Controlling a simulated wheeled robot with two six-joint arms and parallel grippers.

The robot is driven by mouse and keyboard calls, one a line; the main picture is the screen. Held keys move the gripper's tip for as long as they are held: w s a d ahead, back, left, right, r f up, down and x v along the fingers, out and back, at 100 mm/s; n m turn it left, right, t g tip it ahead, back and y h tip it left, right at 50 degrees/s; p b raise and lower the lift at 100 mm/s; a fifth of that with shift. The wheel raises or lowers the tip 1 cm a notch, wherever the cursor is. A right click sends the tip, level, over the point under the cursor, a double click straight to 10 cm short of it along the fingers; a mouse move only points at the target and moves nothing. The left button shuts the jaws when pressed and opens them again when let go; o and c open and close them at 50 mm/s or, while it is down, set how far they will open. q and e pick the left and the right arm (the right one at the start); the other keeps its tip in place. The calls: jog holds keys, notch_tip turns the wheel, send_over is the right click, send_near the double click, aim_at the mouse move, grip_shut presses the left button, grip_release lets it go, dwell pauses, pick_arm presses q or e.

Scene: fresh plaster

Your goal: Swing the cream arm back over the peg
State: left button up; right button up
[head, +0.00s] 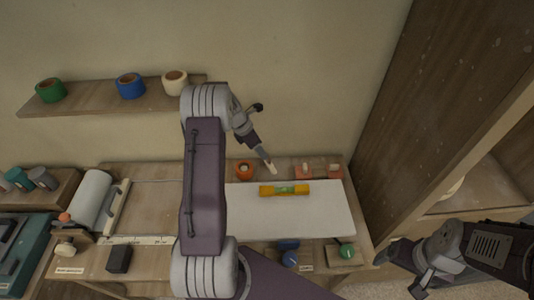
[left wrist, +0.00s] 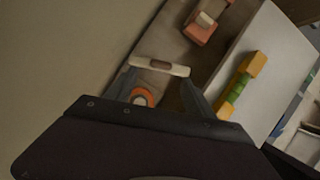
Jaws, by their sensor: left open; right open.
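A small cream bar (head: 271,168), which may be the cream arm, shows just below my left gripper (head: 264,158) in the head view. In the left wrist view the cream bar (left wrist: 174,69) has a brown middle and spans between the open fingertips of my left gripper (left wrist: 160,80). I cannot tell whether they touch it. I cannot make out the peg; the bar or gripper may hide it. Two salmon blocks (head: 304,174) with cream pieces on top stand just to the right. My right gripper (head: 420,287) is open and empty at the lower right, far from the bar.
An orange ring (head: 244,171) lies left of the bar. A yellow and green level (head: 284,190) lies on white paper (head: 325,217). A green knob (head: 347,251) and blue knob (head: 290,258) are at the front.

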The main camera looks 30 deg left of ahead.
aim_at(266, 161)
pick_arm(q)
jog(key=x, duration=0.3)
jog(key=p+x, duration=0.1)
jog(key=x, duration=0.1)
jog(key=shift+w+d+f, duration=0.1)
jog(key=shift+w+d, duration=0.3)
jog(key=shift+w, duration=0.1)
jog(key=shift+f, duration=0.5)
jog(key=shift+a, duration=0.1)
grip_shut()
